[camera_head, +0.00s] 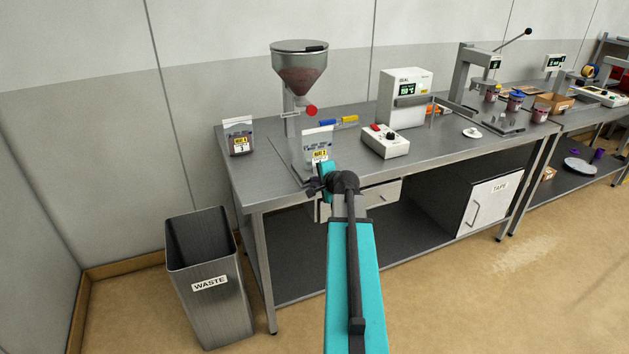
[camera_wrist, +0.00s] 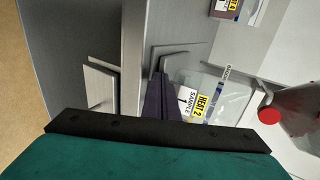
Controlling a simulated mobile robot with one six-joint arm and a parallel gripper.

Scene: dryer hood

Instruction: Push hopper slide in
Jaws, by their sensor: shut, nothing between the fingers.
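The hopper (camera_head: 300,72) is a metal funnel with a lid on a post at the back left of the bench. Its slide ends in a round red knob (camera_head: 311,110) that sticks out below the cone toward the front right. How far the slide is out cannot be told.
A clear bag labelled HEAT 2 (camera_head: 318,148) stands close behind my gripper, between it and the hopper. Another labelled bag (camera_head: 238,137) stands left. A white control box (camera_head: 386,141) is on the right. A drawer (camera_head: 381,194) is under the bench (camera_head: 262,183); a waste bin (camera_head: 209,270) stands left.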

